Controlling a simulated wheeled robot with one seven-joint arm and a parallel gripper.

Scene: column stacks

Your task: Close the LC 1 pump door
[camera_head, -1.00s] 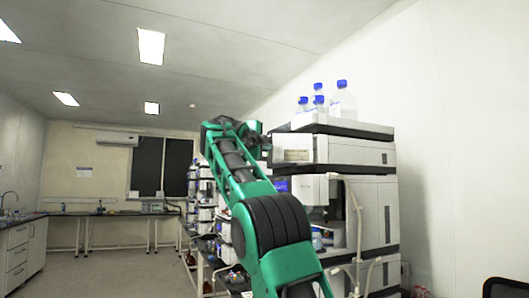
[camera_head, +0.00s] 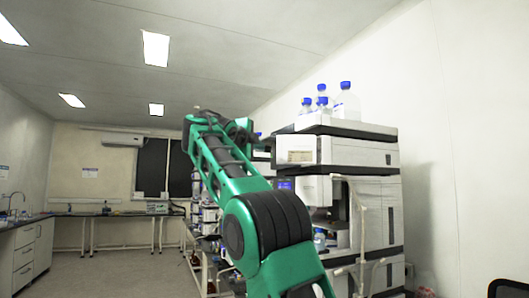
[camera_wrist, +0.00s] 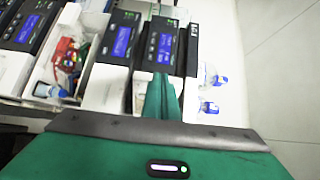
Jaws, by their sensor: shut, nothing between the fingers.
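My gripper (camera_wrist: 162,97) shows in the wrist view as shut, empty green fingers pointing toward the instruments. Several instrument fronts with dark panels and blue displays lie beyond it, such as one display (camera_wrist: 165,48) just past the fingertips. An open bay (camera_wrist: 68,62) with red and coloured parts shows at the left of the wrist view. In the head view a tall white and grey instrument stack (camera_head: 360,154) stands at the right, behind my arm. I cannot tell which unit is LC 1, nor pick out its pump door. The fingers are hidden in the head view.
Blue-capped bottles (camera_head: 346,100) stand on top of the stack. More bottles (camera_wrist: 212,78) lie in view right of my fingers. Tubing posts (camera_head: 362,240) rise before the stack. A bench (camera_head: 110,214) runs along the far wall; the floor (camera_head: 100,272) at left is clear.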

